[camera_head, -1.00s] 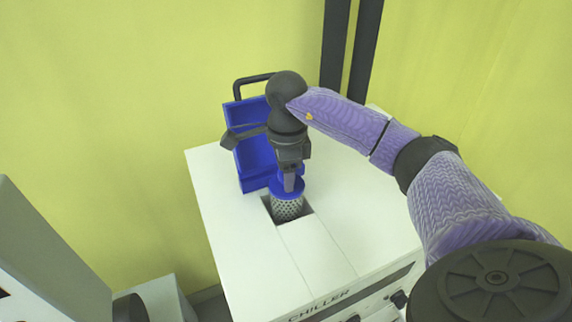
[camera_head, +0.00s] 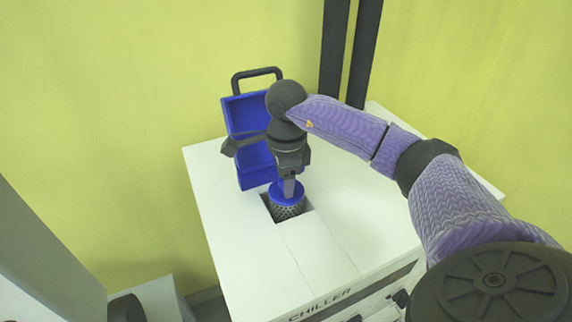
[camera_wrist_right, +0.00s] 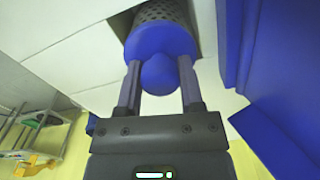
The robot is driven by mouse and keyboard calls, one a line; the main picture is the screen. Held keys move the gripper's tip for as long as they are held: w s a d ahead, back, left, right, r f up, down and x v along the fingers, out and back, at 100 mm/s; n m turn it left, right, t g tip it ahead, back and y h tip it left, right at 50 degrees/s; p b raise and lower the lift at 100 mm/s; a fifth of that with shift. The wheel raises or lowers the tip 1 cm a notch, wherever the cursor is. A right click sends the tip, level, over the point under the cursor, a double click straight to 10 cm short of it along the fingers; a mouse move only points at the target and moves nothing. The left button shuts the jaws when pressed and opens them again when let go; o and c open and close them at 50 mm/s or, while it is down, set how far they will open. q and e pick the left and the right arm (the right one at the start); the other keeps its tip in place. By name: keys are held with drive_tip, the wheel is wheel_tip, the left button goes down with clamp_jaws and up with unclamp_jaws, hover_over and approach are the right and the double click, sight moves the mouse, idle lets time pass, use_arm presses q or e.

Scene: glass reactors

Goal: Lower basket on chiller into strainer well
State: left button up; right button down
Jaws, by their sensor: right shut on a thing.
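The basket is a perforated metal cylinder (camera_head: 287,209) with a blue top. In the head view it stands upright in the dark square strainer well (camera_head: 304,209) in the top of the white chiller (camera_head: 330,254). Part of its mesh shows above the opening; its lower end is hidden. My right gripper (camera_head: 288,190) points down from above and is shut on the basket's blue knob. The right wrist view shows both fingers on either side of the knob (camera_wrist_right: 158,74), with the mesh and dark opening beyond. My left gripper is not in view.
A blue open toolbox (camera_head: 248,115) with a black handle stands on the chiller just behind and left of the well, close to my right gripper. Two dark posts rise behind. The chiller top at front and right is clear.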

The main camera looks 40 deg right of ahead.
sight(282, 209)
drive_tip(key=shift+f+b, duration=0.7)
drive_tip(key=shift+f, duration=0.65)
drive_tip(key=shift+f+b, duration=0.6)
drive_tip(key=shift+f, duration=0.25)
drive_tip(key=shift+c, duration=0.7)
unclamp_jaws()
